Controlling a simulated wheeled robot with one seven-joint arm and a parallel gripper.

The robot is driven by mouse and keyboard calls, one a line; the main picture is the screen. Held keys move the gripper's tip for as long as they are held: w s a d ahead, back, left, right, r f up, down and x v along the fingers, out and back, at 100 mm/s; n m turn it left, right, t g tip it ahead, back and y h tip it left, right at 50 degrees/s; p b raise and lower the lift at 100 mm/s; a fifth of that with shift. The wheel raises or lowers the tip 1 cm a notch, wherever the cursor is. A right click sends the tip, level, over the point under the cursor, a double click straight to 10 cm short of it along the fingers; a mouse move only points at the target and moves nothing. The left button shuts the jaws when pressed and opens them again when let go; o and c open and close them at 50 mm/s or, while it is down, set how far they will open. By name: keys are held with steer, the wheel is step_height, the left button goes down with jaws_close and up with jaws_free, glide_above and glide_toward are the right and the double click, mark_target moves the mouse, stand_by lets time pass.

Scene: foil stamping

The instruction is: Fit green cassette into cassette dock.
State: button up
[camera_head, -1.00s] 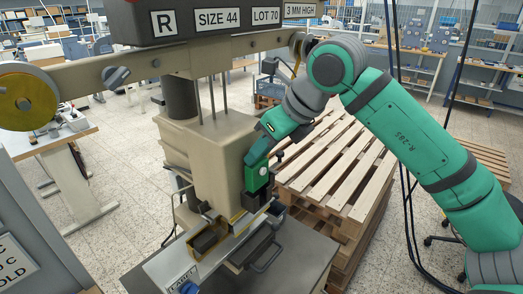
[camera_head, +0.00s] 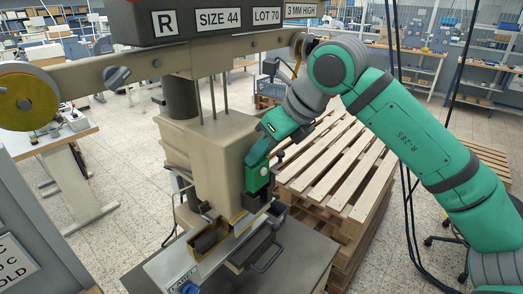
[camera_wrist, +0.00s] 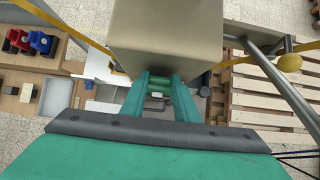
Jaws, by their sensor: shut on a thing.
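My gripper (camera_head: 256,190) points down at the front right of the beige stamping press (camera_head: 220,150). In the wrist view my gripper (camera_wrist: 159,92) is shut on a small green piece, which I take for the green cassette (camera_wrist: 159,82). It sits between the two green fingers, close to the press's beige housing (camera_wrist: 165,35). In the head view the cassette cannot be told apart from the green gripper. A dark block (camera_head: 252,203) shows just under the gripper; I cannot tell whether it is part of the cassette dock. Contact with the dock is hidden.
An open box with a dark inside (camera_head: 208,240) stands left of the gripper on the press bed. A handle (camera_head: 268,258) sticks out at the front. Wooden pallets (camera_head: 335,170) are stacked to the right. The yellow foil roll (camera_head: 27,100) hangs at the left.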

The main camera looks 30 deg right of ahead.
mark_target(264, 168)
steer(key=shift+f, duration=2)
steer(key=shift+f, duration=0.3)
steer(key=shift+w, duration=0.1)
steer(key=shift+d+f, duration=0.15)
steer(key=shift+f, duration=0.3)
steer(key=o, duration=1.1)
steer(key=shift+a, duration=0.25)
steer(key=shift+o, duration=0.2)
steer(key=shift+s+d+r, duration=0.1)
steer(key=shift+s+d, duration=0.05)
steer(key=shift+s, duration=0.05)
